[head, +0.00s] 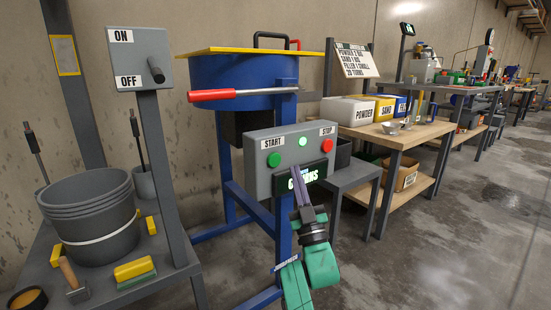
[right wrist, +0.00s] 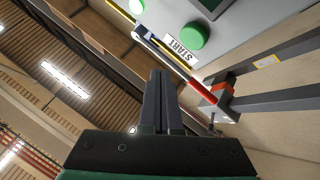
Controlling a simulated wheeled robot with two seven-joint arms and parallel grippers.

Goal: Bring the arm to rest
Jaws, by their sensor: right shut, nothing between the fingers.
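My right arm (head: 319,264) is green and dark grey and reaches up from the bottom of the head view. Its gripper (head: 296,170) is shut and empty, in front of the grey control box (head: 262,184) and overlapping its lit display. In the right wrist view the two dark fingers (right wrist: 161,73) lie side by side. The green START button (right wrist: 195,36) is beyond their tips, apart from them in that picture. In the head view the box has the START button (head: 274,160), a lit green lamp (head: 303,141) and a red STOP button (head: 327,146). My left gripper is out of view.
A blue mixer drum (head: 240,72) with a red-handled lever (head: 212,95) stands behind the box. An ON/OFF switch panel (head: 139,60) and a dark bucket (head: 92,226) are at left. A wooden workbench (head: 395,137) stands right. The floor (head: 440,250) at lower right is clear.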

